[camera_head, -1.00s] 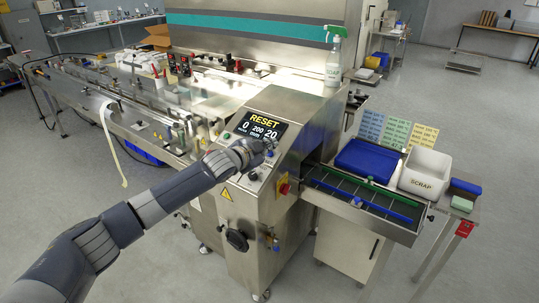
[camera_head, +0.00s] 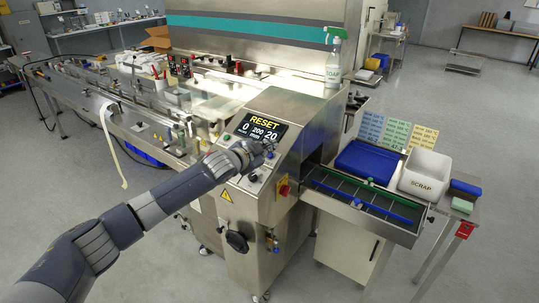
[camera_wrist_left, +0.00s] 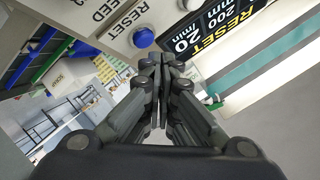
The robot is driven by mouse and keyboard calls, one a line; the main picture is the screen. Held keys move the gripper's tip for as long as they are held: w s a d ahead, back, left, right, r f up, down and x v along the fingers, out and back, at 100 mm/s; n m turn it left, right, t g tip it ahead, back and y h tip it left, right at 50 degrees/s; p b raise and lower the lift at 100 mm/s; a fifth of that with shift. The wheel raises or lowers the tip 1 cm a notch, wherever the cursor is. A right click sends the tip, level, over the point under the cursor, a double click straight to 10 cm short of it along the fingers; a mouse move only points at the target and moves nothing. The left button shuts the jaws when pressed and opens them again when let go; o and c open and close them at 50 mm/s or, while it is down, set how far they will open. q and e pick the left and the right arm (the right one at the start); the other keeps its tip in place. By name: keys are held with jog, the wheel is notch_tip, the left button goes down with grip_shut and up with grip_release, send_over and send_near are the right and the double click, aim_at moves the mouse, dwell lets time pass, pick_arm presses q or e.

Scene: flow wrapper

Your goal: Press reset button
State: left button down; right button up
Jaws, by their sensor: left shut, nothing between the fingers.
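The reset button is a blue round button (camera_wrist_left: 143,37) on the light panel in the left wrist view, beside the printed word RESET. My left gripper (camera_wrist_left: 162,62) is shut and empty; its fingertips are close to the panel, just below and to the right of the blue button in that view, and look apart from it. In the head view my left gripper (camera_head: 268,147) is over the control panel, under the display (camera_head: 262,129) that reads RESET, 0, 200 and 20. The hand hides part of the panel there, and the blue button cannot be made out. My right gripper is not in view.
A red and yellow emergency stop (camera_head: 283,188) sits on the machine's right side. An outfeed conveyor (camera_head: 365,205) extends to the right, near a blue bin (camera_head: 367,160) and a white scrap box (camera_head: 425,174). A spray bottle (camera_head: 333,62) stands on the machine top.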

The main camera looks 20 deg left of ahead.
pick_arm(q)
jog(key=shift+w+d+f, duration=0.1)
jog(key=shift+f, duration=0.1)
jog(key=shift+w+f, duration=0.1)
jog(key=shift+f, duration=0.05)
jog(key=shift+w+d+f+b, duration=0.15)
jog(key=shift+f+b, duration=0.15)
jog(key=shift+f, duration=0.15)
dwell(0.9)
jog(key=shift+r, duration=0.1)
jog(key=shift+s+a+r+p, duration=0.2)
jog(key=shift+r+p, duration=0.35)
jog(key=shift+p, duration=0.35)
jog(key=shift+s+r, duration=0.1)
jog(key=shift+s, duration=0.05)
jog(key=shift+r+p, duration=0.1)
jog(key=shift+p, duration=0.2)
